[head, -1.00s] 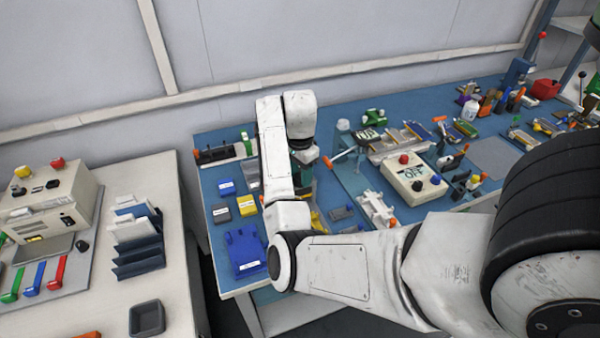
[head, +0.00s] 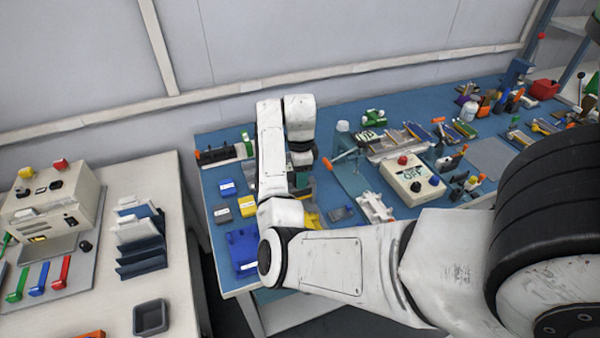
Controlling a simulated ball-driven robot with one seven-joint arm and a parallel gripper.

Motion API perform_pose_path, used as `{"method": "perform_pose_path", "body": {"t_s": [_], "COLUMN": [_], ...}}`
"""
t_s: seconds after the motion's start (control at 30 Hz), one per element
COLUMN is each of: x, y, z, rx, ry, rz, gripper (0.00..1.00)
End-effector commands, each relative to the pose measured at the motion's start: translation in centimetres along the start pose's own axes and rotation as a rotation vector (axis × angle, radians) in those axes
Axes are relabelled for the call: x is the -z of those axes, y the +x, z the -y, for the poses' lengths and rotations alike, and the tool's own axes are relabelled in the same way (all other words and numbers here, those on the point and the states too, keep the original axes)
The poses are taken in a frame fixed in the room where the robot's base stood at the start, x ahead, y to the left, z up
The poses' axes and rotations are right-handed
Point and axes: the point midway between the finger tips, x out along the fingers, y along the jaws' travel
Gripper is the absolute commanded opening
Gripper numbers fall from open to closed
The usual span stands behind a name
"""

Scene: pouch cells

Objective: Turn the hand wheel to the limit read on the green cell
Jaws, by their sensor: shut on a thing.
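My gripper (head: 302,181) is at the left part of the blue bench, below my white wrist. Only a dark bit of it shows, and my arm hides its fingertips. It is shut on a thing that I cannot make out. I cannot pick out the hand wheel; it may be behind my arm. A green piece (head: 247,144) stands just left of my wrist and another green item (head: 372,117) lies at the back of the bench. I cannot tell whether either is the green cell, and no limit can be read.
Blue, grey and yellow bins (head: 247,205) lie left of my forearm, with a larger blue tray (head: 240,247) in front. A control box (head: 412,183) marked OFF stands to the right. A white bench (head: 190,270) with a button box (head: 50,200) is at the left.

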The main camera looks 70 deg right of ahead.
Motion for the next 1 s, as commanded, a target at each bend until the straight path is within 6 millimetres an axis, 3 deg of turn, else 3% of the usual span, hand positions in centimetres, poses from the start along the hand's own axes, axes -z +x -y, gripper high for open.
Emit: {"method": "perform_pose_path", "body": {"t_s": [0.5,1.0], "x": [-0.03,0.01], "y": [-0.02,-0.08], "z": [0.08,0.12], "rx": [0.001,0.003], "ry": [0.385,0.487], "rz": [0.001,0.0], "gripper": [0.14,0.14]}}
